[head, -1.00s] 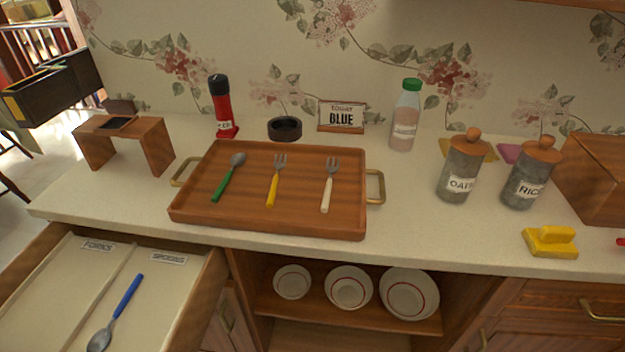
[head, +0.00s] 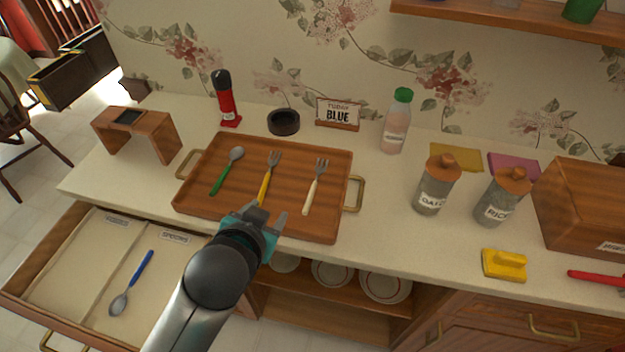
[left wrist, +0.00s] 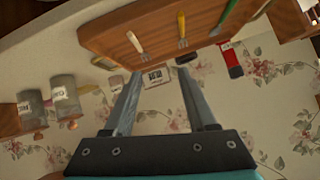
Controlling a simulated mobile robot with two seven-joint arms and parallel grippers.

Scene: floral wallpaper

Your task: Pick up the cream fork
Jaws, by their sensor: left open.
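The cream fork (head: 312,192) lies on the right part of a brown wooden tray (head: 325,225), tines toward the wall. It also shows in the left wrist view (left wrist: 134,42), on the tray to the left. A yellow-handled fork (head: 265,186) and a green-handled spoon (head: 222,180) lie to its left on the tray. My left gripper (head: 259,215) is open and empty near the tray's front edge, to the left of and in front of the cream fork. Its two spread fingers show in the left wrist view (left wrist: 160,78). My right gripper is out of view.
An open drawer (head: 75,262) at lower left holds a blue-handled spoon (head: 143,270). Behind the tray stand a red bottle (head: 227,100), a black bowl (head: 283,122), a sign (head: 338,113) and a green-capped bottle (head: 396,125). Canisters (head: 437,185) stand right, with clear counter between.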

